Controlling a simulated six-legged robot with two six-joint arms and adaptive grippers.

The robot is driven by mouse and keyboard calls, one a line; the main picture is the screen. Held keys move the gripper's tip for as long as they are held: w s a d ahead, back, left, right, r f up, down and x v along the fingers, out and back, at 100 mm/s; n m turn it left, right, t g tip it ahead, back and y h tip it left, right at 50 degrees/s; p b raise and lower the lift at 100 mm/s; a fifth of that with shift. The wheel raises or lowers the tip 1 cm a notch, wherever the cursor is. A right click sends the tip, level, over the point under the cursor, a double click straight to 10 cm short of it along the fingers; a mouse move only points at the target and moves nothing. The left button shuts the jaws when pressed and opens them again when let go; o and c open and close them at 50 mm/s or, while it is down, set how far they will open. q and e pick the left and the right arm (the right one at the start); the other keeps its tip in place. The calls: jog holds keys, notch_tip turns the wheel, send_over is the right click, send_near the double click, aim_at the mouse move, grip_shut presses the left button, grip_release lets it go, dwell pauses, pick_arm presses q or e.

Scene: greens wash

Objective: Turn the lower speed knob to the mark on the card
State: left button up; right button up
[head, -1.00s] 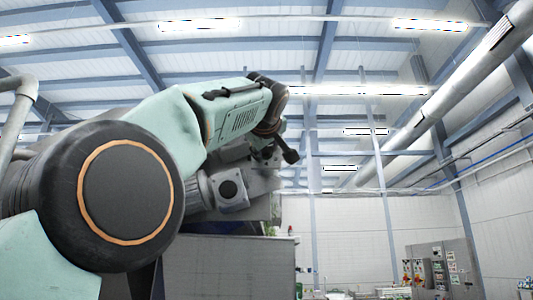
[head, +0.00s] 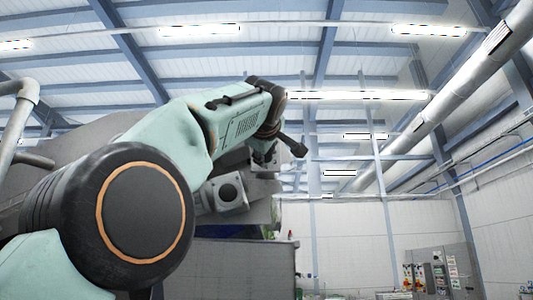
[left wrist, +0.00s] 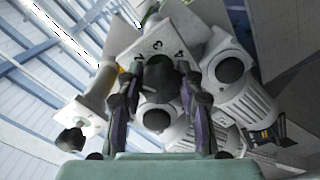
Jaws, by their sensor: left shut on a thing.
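In the left wrist view, a dark round knob (left wrist: 160,76) sits on a white dial plate (left wrist: 150,44) with numbers, among them 3 and 4. The fingers of my left gripper (left wrist: 159,82) lie on both sides of this knob and are shut on it. A second dark knob (left wrist: 70,140) with a pale plate shows at the lower left, clear of the fingers. I cannot tell the pointer direction or see a readable card. In the head view, my left arm reaches right, and its gripper (head: 265,157) is small and partly hidden. My right gripper is not in view.
Grey motor housings (left wrist: 231,69) with dark round ends crowd close beside the fingers. In the head view, a grey motor box (head: 229,193) is below my forearm, above a grey cabinet (head: 240,266). A control panel (head: 432,270) stands far right, with open room before it.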

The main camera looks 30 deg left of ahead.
pick_arm(q)
jog(key=shift+s+r, duration=0.15)
jog(key=shift+r, duration=0.1)
jog(key=o, duration=1.2)
jog(key=shift+s, duration=0.2)
jog(key=shift+w+f, duration=0.2)
jog(key=shift+w, duration=0.15)
jog(key=shift+s, duration=0.1)
